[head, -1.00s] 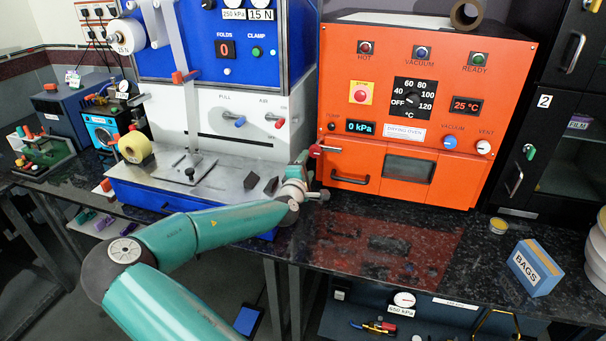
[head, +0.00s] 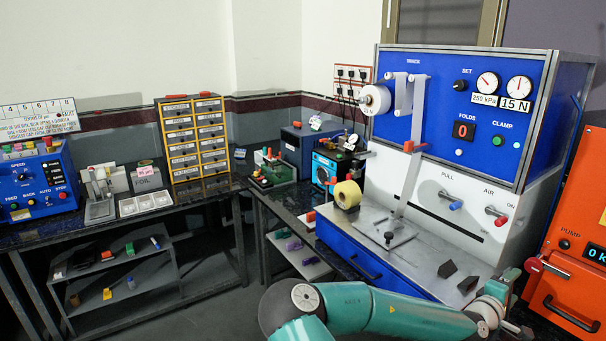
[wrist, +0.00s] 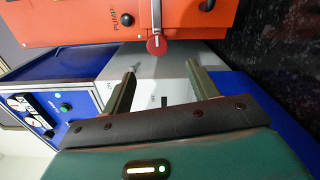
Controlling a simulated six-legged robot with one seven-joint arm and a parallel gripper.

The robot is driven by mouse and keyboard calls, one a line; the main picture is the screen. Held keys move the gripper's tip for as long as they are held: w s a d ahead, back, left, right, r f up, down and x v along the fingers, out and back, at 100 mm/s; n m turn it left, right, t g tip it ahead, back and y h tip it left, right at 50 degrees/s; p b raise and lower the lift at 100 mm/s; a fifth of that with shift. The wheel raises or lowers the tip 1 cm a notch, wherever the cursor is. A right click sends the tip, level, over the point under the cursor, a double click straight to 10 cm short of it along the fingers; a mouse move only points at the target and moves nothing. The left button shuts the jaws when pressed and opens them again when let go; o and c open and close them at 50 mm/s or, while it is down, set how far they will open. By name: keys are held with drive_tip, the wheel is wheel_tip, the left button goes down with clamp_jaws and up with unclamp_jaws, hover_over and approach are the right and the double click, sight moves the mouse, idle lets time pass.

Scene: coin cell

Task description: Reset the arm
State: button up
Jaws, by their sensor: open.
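My arm is teal and reaches from the bottom of the head view to the right. My gripper (wrist: 161,70) shows in the wrist view with its two fingers wide apart and nothing between them. The tips point toward the orange oven (wrist: 90,22) and its red-ended lever (wrist: 157,44), apart from it as far as I can tell. In the head view the wrist is at the lower right, beside the orange oven (head: 572,262), and the fingertips are hard to make out.
The blue and white machine (head: 455,110) with its steel deck (head: 365,232) stands left of the oven. A yellow roll (head: 347,194) sits at the deck's left. A drawer cabinet (head: 192,140) stands farther left.

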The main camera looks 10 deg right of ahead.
drive_tip(key=s+a+f+m+g+y, duration=0.25)
drive_tip(key=a+f+m+y, duration=0.5)
drive_tip(key=a+f, duration=0.4)
drive_tip(key=w+a+r+y, duration=0.15)
drive_tip(key=a+y, duration=0.25)
drive_tip(key=a, duration=0.5)
drive_tip(key=s+a+r+t+y, duration=0.1)
drive_tip(key=a+r+y, duration=0.1)
drive_tip(key=a+r, duration=0.4)
drive_tip(key=s+a+r+y, duration=0.1)
drive_tip(key=a+r+y, duration=0.25)
drive_tip(key=a, duration=0.55)
drive_tip(key=s+a+r, duration=1)
drive_tip(key=s+r, duration=0.1)
drive_tip(key=s, duration=0.2)
drive_tip(key=shift+s+n+h, duration=0.3)
drive_tip(key=shift+s+n, duration=0.05)
drive_tip(key=shift+s, duration=0.05)
drive_tip(key=shift+a, duration=0.1)
drive_tip(key=c, duration=0.5)
drive_tip(key=shift+d, duration=0.2)
